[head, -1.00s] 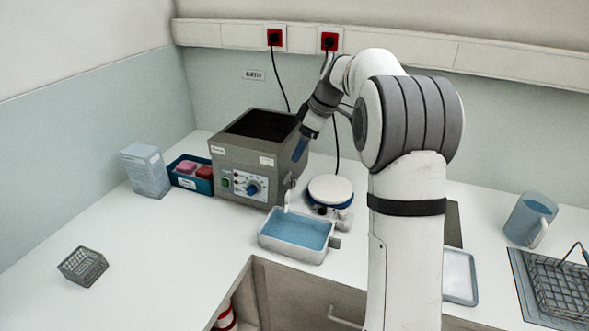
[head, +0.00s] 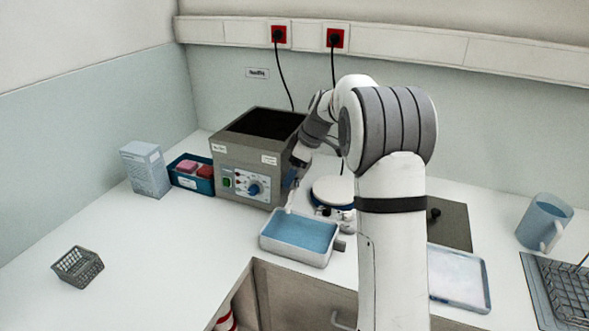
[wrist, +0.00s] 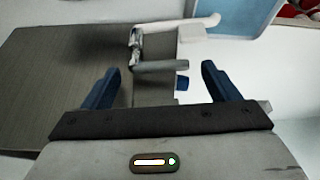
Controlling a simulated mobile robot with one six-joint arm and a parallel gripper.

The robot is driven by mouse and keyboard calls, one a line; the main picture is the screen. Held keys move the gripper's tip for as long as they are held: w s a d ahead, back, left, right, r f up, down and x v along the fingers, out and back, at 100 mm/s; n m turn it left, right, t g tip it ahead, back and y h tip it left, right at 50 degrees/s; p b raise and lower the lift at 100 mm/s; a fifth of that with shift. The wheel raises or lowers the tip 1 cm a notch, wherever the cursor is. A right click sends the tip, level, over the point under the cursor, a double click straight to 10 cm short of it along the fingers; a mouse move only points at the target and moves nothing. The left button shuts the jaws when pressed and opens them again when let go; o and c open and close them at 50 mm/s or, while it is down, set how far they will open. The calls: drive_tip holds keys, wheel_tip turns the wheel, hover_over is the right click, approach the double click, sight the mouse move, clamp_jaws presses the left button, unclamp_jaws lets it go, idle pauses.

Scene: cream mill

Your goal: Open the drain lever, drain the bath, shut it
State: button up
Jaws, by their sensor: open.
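The bath (head: 232,160) is a grey box with a dark open top and a front control panel; its grey side fills the left of the wrist view (wrist: 60,65). A drain fitting with a grey bar-like lever (wrist: 160,66) and a pale spout (wrist: 190,27) sticks out from it. The spout's end is over a white tray (head: 292,257) with a light blue inside; I cannot tell how much liquid it holds. My gripper (wrist: 160,86) has blue fingertips, is open and empty, and faces the lever, which appears ahead between the fingers. In the head view my gripper (head: 291,179) is beside the bath's right side.
A round white-topped device (head: 332,190) stands close to the right of my gripper. A blue bin (head: 190,183) with pink and red items and a pale box (head: 145,170) stand left of the bath. A small wire basket (head: 78,266) is at the front left, with clear counter around it.

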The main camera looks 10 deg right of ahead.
drive_tip(key=shift+f, duration=0.2)
drive_tip(key=shift+c, duration=0.4)
drive_tip(key=c, duration=0.9)
drive_tip(key=shift+a+m+t+b, duration=0.15)
drive_tip(key=shift+m+t+b, duration=0.15)
drive_tip(key=shift+m+b, duration=0.25)
drive_tip(key=shift+w+r, duration=0.1)
drive_tip(key=o, duration=1)
